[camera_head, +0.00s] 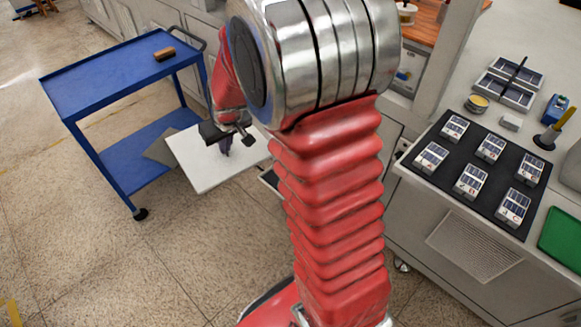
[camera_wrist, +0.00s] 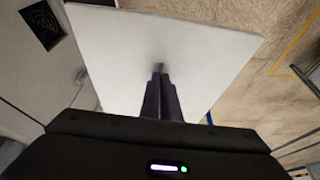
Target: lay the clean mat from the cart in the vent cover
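My gripper (camera_head: 226,146) is shut on a thin white square panel (camera_head: 205,168), the clean mat by its look. In the wrist view, the dark fingers (camera_wrist: 161,96) are close together against the panel (camera_wrist: 120,60), and their exact grip is hard to see. The panel is held between the blue cart (camera_head: 95,92) and the cabinets. A grey flat piece (camera_head: 160,149) shows at the cart's lower shelf, partly behind the panel. A dark square opening (camera_wrist: 42,24) is in the pale cabinet face at the left of the wrist view. I cannot clearly identify the vent cover.
A brown block (camera_head: 164,54) lies on the cart's top. At right, a counter carries a black mat (camera_head: 458,183) with several small panelled boxes and a green tray (camera_head: 562,238). A pale mesh panel (camera_head: 474,246) is on its front. Open floor lies at the lower left.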

